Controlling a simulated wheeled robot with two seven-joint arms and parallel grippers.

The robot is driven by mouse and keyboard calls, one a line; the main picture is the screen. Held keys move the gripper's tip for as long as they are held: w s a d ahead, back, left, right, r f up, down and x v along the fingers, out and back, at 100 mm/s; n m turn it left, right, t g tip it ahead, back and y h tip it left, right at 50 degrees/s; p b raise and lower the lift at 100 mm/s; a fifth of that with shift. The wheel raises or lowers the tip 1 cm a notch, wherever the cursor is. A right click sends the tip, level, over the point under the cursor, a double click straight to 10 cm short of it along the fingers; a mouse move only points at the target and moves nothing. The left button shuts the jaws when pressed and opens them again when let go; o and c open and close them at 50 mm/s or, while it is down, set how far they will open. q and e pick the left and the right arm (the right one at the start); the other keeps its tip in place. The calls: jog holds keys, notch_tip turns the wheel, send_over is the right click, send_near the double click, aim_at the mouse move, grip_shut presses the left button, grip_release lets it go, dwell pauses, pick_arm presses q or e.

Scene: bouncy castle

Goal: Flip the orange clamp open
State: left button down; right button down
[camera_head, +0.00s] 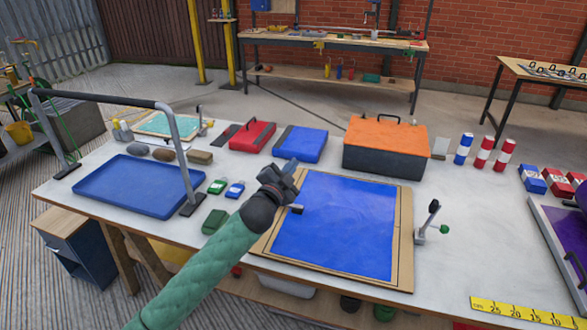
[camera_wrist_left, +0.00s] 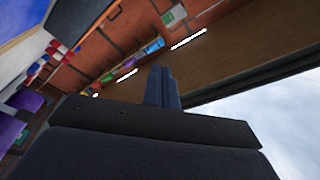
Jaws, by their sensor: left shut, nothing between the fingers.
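My left gripper (camera_head: 291,167) is above the left edge of the blue sheet, its fingers together and empty. The shut fingers also show in the left wrist view (camera_wrist_left: 162,86), pointing away from the table toward the room. A clamp with an upright black handle and green knob (camera_head: 432,224) stands at the right edge of the board under the blue sheet. Another small upright clamp (camera_head: 199,118) stands beside the teal panel at the back left. I cannot make out clearly which clamp is orange; none shows in the left wrist view. My right gripper is not in view.
The blue sheet (camera_head: 345,225) lies on a brown board. A blue tray (camera_head: 130,188) sits under a black-topped metal frame (camera_head: 108,99) at left. An orange-lidded toolbox (camera_head: 385,146) and a red case (camera_head: 251,136) stand behind. A yellow ruler (camera_head: 520,314) lies front right.

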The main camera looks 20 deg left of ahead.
pick_arm(q)
jog(key=shift+s+d+r, duration=0.1)
jog(key=shift+d+r, duration=0.1)
jog(key=shift+d, duration=0.2)
